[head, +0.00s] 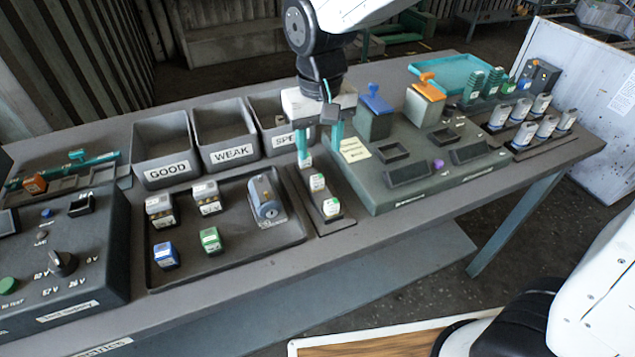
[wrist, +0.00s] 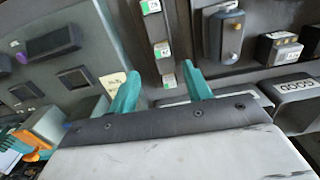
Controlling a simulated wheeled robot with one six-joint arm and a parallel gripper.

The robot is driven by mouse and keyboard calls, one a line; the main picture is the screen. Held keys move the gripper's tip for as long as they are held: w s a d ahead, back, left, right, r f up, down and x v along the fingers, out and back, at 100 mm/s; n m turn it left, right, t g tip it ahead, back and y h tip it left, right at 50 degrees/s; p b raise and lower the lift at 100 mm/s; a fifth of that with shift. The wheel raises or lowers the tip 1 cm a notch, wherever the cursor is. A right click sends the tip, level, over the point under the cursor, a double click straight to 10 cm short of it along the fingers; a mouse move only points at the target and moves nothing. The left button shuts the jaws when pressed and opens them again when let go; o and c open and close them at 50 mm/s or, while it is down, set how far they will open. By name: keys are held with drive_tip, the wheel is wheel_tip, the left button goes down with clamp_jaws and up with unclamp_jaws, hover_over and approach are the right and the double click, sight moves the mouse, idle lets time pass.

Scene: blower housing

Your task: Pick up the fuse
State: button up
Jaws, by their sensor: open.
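Several small white fuses with green markings stand in a row in a narrow dark rack (head: 322,224). The near fuse (head: 331,207) and the middle fuse (head: 317,182) show clearly. The far fuse (head: 305,160) is partly hidden by a finger in the head view. In the wrist view the row runs upward, with the far fuse (wrist: 169,80) lowest, the middle fuse (wrist: 162,49) above it and the near one (wrist: 151,6) at the top edge. My gripper (head: 318,150) is open and empty over the rack's far end. Its teal fingertips (wrist: 160,72) appear on either side of the far fuse.
Bins marked GOOD (head: 166,172) and WEAK (head: 232,153) stand behind, with a third partly hidden by my gripper. A dark tray (head: 215,262) with blocks lies left of the rack. A grey-green fixture panel (head: 400,197) with raised parts stands close on the right.

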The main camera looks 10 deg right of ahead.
sight(317, 177)
drive_tip(key=shift+w+a+f, duration=0.15)
drive_tip(key=shift+a+f, duration=0.3)
drive_tip(key=shift+a, duration=0.05)
drive_tip(key=shift+a+f, duration=0.1)
drive_tip(key=shift+f, duration=0.3)
drive_tip(key=f, duration=0.7)
drive_tip(key=shift+d, duration=0.4)
drive_tip(key=c, duration=0.9)
